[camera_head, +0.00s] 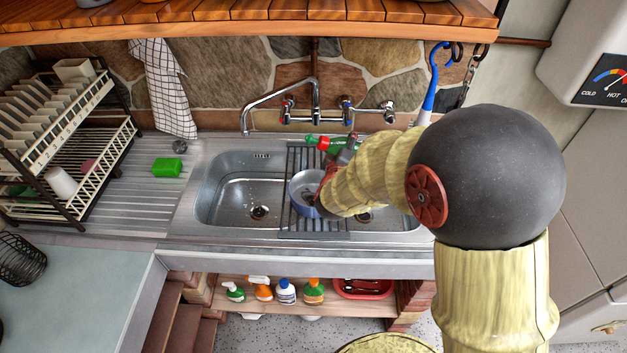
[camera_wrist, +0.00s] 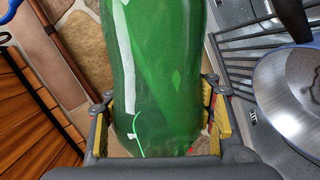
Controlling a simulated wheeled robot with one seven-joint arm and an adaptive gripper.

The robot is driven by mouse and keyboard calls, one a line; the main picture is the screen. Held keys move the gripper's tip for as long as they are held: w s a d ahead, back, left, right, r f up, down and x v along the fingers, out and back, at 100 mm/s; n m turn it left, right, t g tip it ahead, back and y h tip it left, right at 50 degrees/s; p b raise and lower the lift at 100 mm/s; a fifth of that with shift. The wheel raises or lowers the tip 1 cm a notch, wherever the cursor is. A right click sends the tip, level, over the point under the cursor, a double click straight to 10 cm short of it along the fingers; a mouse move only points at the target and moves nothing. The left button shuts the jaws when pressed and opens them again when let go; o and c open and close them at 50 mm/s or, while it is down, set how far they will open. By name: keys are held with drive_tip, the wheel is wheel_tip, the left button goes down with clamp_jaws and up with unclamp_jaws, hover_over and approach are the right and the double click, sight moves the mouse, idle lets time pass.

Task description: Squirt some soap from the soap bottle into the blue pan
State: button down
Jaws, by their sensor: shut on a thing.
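The bottle's tip is out of the wrist view.
The sink (camera_head: 228,190) has a faucet (camera_head: 316,100) close behind the bottle. A green sponge (camera_head: 167,168) lies on the drainboard. A dish rack (camera_head: 100,150) stands at the left. A wooden shelf (camera_head: 250,24) overhangs the back wall. A blue-handled brush (camera_head: 430,95) hangs at the right.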

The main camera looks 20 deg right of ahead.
drive_tip(key=shift+d+f+n+b, duration=0.2)
drive_tip(key=shift+f+n+b, duration=0.3)
drive_tip(key=shift+f, duration=0.05)
idle(1.1)
drive_tip(key=shift+s+d+f+n+h, duration=0.1)
drive_tip(key=shift+d+f+n+h, duration=0.2)
drive_tip(key=shift+f, duration=0.2)
drive_tip(key=shift+s+d+f+n+h, duration=0.1)
drive_tip(key=shift+d+f+n, duration=0.1)
drive_tip(key=shift+f+n, duration=0.25)
idle(1.6)
drive_tip(key=shift+f+n+h+b, duration=0.4)
drive_tip(key=shift+f+n, duration=0.25)
drive_tip(key=shift+f, duration=0.75)
idle(1.1)
drive_tip(key=shift+n+p, duration=0.3)
drive_tip(key=shift+p, duration=0.05)
idle(0.9)
